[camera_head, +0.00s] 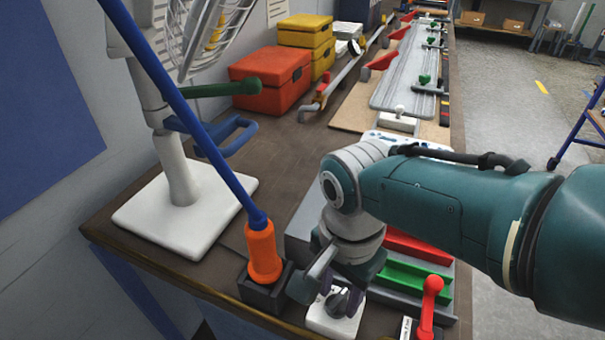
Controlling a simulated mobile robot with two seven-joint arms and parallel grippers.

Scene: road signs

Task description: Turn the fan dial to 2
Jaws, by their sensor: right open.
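The fan dial is a dark knob (338,300) on a small white box (331,322) near the front edge of the bench. The numbers on it are too small to read. My right gripper (341,289) points down at the knob, with its dark fingers open and close around it. I cannot tell whether they touch it. The fan (180,170) stands at the left on a white square base, its cage cut off by the top edge. My left gripper is not in view.
An orange-handled blue rod (264,252) stands in a black block just left of the dial. A red lever (430,300) and red and green bars are to the right. Red and yellow boxes (270,80) stand farther back. Bare bench lies behind the rod.

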